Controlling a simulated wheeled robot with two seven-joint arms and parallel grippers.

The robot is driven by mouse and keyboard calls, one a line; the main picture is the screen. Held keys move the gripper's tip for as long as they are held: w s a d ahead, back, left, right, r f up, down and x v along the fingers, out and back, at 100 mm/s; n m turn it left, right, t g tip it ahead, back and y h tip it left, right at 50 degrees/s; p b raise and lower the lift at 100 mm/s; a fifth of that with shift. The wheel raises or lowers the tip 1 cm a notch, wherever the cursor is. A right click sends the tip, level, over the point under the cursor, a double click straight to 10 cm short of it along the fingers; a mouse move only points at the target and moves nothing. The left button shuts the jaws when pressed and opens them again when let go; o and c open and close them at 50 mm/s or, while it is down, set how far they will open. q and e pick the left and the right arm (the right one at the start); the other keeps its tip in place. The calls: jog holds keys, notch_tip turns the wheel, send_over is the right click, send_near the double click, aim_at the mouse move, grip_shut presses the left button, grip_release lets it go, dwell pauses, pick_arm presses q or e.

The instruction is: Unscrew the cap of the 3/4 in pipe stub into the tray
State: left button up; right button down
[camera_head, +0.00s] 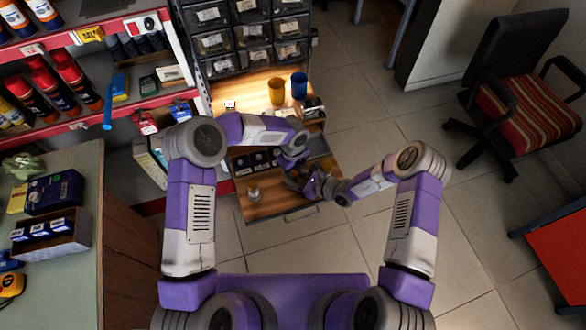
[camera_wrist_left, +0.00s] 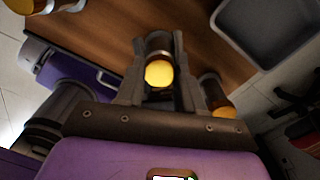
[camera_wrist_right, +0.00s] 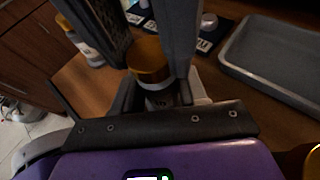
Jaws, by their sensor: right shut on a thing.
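A pipe stub (camera_wrist_right: 160,99) with a brass-coloured cap (camera_wrist_right: 148,58) stands on the wooden table; its label is too small to read surely. My right gripper (camera_wrist_right: 157,92) is shut on the stub's body below the cap. My left gripper (camera_wrist_left: 158,62) reaches down from above, its two fingers on either side of the cap, which shows yellow in the left wrist view (camera_wrist_left: 159,74). Its fingers look slightly apart from the cap. In the head view both grippers meet over the table and hide the stub. The grey tray (camera_wrist_right: 262,75) lies to the right, also in the left wrist view (camera_wrist_left: 237,40).
Another capped stub (camera_wrist_right: 82,40) stands to the left on the table, and one more (camera_wrist_left: 213,92) shows beside my left gripper. Label cards (camera_wrist_right: 205,33) lie behind. A yellow cup (camera_head: 277,91) and a blue cup (camera_head: 299,85) stand at the back below the drawer bins (camera_head: 252,37).

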pick_arm(q)
grip_shut()
jog(key=n, duration=1.2)
jog(key=shift+r+n, duration=0.1)
jog(key=shift+n, duration=0.3)
jog(key=n, duration=0.6)
jog(key=shift+r, duration=0.1)
jog(key=shift+r, duration=0.95)
